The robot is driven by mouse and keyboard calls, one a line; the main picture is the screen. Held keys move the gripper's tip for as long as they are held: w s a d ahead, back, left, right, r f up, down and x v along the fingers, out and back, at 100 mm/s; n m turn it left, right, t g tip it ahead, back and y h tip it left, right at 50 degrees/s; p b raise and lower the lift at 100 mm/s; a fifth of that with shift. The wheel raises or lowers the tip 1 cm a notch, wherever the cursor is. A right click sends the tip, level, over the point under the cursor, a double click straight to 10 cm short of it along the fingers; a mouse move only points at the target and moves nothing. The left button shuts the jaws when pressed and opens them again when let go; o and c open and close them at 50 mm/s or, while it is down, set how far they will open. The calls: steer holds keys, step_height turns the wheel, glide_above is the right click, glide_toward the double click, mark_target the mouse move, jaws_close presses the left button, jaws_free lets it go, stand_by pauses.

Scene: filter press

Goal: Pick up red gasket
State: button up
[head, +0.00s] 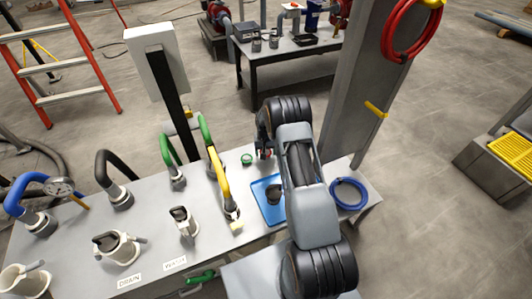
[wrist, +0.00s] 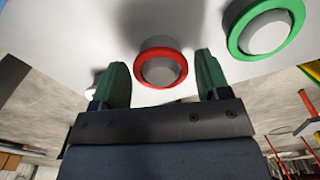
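The red gasket (wrist: 139,76) is a red ring around a short grey round post, near the middle of the wrist view. My gripper (wrist: 160,62) is open, with one dark green finger to the left of the ring and one to the right. A narrow gap shows on each side, the left one smaller. I cannot tell how far the fingertips are from the ring in depth. In the head view my gripper is mostly hidden behind my arm, above the grey bench; a bit of red (head: 264,153) shows there.
A green ring (wrist: 236,38) around a similar post stands close by on the right; it also shows in the head view (head: 247,159). The bench holds a blue tray (head: 262,206), a blue hose coil (head: 349,193), a yellow-handled hose (head: 222,177) and green hoses. A grey column stands behind the right end.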

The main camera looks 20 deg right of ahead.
steer(key=c, duration=0.4)
steer(key=shift+r, duration=0.1)
